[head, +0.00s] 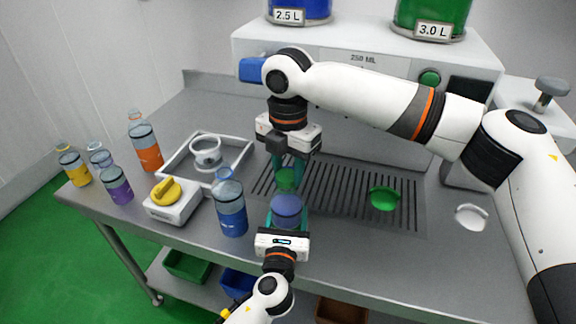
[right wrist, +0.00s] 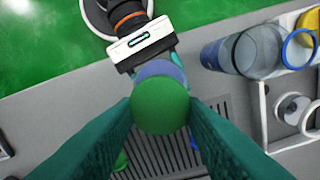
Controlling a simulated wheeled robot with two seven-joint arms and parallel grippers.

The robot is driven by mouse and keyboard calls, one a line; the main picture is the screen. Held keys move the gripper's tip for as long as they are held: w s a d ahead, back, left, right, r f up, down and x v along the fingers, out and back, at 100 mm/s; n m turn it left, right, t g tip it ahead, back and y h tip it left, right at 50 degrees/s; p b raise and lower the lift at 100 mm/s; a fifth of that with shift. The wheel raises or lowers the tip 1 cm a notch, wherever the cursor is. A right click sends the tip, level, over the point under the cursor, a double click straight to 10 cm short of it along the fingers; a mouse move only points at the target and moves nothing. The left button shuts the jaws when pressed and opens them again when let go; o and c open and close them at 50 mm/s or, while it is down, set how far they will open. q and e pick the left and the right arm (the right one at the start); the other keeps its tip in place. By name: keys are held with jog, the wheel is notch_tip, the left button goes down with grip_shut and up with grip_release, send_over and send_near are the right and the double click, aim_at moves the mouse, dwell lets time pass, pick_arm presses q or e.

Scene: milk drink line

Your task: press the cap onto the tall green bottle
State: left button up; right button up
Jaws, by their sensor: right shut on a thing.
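My right gripper (head: 288,168) points down over the table, shut on a green round cap (head: 287,181). In the right wrist view the cap (right wrist: 160,106) sits between its teal fingers. Just below it in the head view is a blue-violet bottle-like body (head: 287,208), between the fingers of my left gripper (head: 287,217), which appear to touch its sides. In the right wrist view the cap covers most of this body (right wrist: 160,69). Whether cap and body touch is hidden, and I see no green on the body.
A blue-label bottle (head: 231,208) stands close left of the grippers. A yellow-knobbed device (head: 171,201), white frame (head: 178,148) and several bottles, including an orange one (head: 147,145), are further left. A green round piece (head: 384,199) lies on the drain grate (head: 342,193).

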jog(key=shift+f, duration=0.6)
jog(key=o, duration=1)
notch_tip(320, 180, up, 12)
pick_arm(q)
jog(key=o, duration=1.5)
